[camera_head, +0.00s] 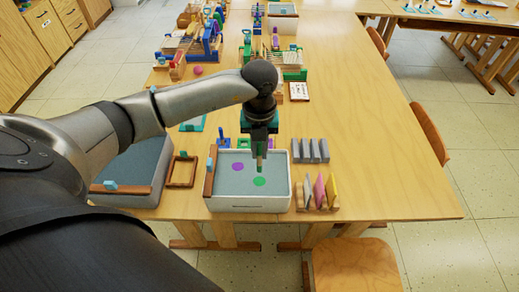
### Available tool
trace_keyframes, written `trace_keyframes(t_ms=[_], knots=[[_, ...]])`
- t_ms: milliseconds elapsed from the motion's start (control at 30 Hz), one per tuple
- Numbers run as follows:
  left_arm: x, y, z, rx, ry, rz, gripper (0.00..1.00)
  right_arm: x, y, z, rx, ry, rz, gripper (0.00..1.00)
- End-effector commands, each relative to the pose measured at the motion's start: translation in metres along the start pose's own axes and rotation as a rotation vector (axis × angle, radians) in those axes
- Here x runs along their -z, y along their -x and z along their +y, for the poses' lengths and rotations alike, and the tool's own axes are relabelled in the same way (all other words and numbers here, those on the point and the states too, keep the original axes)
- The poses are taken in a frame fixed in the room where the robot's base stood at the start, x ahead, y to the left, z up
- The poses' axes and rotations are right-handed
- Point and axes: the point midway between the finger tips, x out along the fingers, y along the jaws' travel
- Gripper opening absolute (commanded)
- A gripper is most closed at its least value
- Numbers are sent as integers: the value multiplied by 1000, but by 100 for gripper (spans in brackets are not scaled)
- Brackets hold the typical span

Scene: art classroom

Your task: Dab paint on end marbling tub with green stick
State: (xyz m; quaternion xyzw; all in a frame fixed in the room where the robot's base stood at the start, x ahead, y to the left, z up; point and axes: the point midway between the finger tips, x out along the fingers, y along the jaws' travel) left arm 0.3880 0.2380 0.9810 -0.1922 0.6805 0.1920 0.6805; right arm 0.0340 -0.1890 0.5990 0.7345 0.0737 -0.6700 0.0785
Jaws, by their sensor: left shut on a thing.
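The marbling tub (250,207) at the near end of the table is white with greyish liquid. A purple spot (238,168) and a green spot (259,181) float on its surface. My left gripper (260,146) is above the back right part of the tub, pointing down. It is shut on the green stick (259,164), which is mostly hidden by the fingers. The stick's lower end is just above the green spot in the picture; I cannot tell whether it touches the liquid. My right gripper is not in view.
Another tub (130,199) stands to the left, with a wooden frame (181,171) between. Right of the tub are grey blocks (311,151) and a rack with coloured pieces (319,192). Other tools crowd the far table. The table's right side (390,170) is clear.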

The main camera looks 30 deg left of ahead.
Motion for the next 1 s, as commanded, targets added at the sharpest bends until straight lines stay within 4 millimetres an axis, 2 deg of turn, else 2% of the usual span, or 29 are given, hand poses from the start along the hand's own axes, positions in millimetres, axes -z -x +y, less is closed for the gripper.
trace_keyframes(t_ms=[33, 500, 1000], knots=[[0, 7, 0, 0, 0, -1, 0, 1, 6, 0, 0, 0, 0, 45], [0, 43, 0, -1, 0, -1, 0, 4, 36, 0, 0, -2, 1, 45], [0, 43, 0, -1, 0, 0, 0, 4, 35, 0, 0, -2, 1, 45]])
